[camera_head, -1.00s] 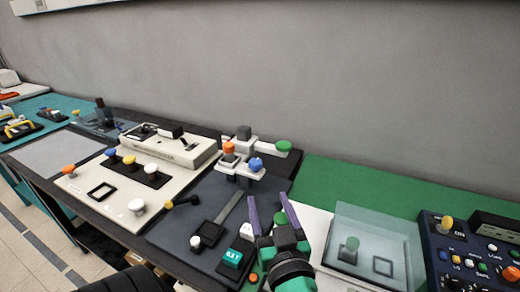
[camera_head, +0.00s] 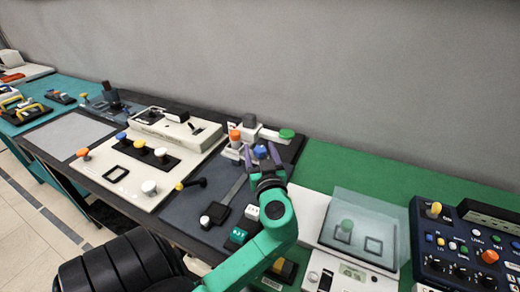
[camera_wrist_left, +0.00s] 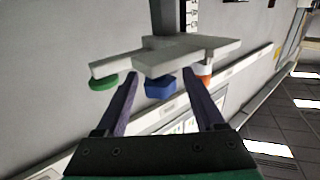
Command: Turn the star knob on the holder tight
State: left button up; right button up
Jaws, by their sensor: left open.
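The holder (camera_head: 240,153) is a pale block assembly at the back of the dark mat, with an orange knob (camera_head: 235,136) and a green knob (camera_head: 287,134). A blue knob (camera_head: 260,151), seemingly the star knob, is on its near side. My left gripper (camera_head: 261,157) is open, its purple fingers at the blue knob. In the left wrist view the blue knob (camera_wrist_left: 160,86) shows between the two fingers (camera_wrist_left: 162,76), with gaps at both sides. The green knob (camera_wrist_left: 103,82) is outside the left finger, and the orange one (camera_wrist_left: 206,74) is close behind the right finger. My right gripper is not visible.
A cream box with a panel of coloured knobs (camera_head: 146,151) stands left of the dark mat. A clear cover (camera_head: 362,225) and a blue control panel (camera_head: 470,250) are to the right. Small boxes (camera_head: 236,236) lie beside my left arm. The grey wall is close behind.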

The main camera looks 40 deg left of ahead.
pick_arm(q)
grip_shut()
jog(key=shift+f+m+t+h+b, duration=0.15)
jog(key=shift+m+t+h+b, duration=0.15)
jog(key=shift+t+b, duration=0.1)
jog(key=shift+f+m+t+h+b, duration=0.1)
jog(key=shift+m+t+h+b, duration=0.6)
jog(key=shift+m+t+h, duration=0.15)
jog(key=shift+m+t+h+b, duration=0.3)
jog(key=shift+m+t+h, duration=0.45)
jog(key=shift+t+h, duration=0.15)
jog(key=shift+r+m+t+h, duration=0.2)
jog(key=shift+m+t+h, duration=0.25)
jog(key=shift+h, duration=0.3)
jog(key=shift+r+m+h+p, duration=0.1)
jog(key=shift+m+h+p, duration=0.3)
jog(key=shift+h, duration=0.2)
jog(key=m+t+h+p, duration=0.1)
jog(key=m+h+p, duration=0.2)
jog(key=h, duration=0.1)
jog(key=m+t+h+p, duration=0.1)
jog(key=m+h+p, duration=0.2)
jog(key=h+p, duration=0.1)
jog(key=shift+r+h, duration=0.2)
jog(key=shift+h, duration=0.3)
jog(key=shift+f+m+h+p, duration=0.2)
jog(key=shift+m+h+p, duration=0.75)
jog(key=shift+h, duration=0.45)
jog(key=shift+f, duration=0.1)
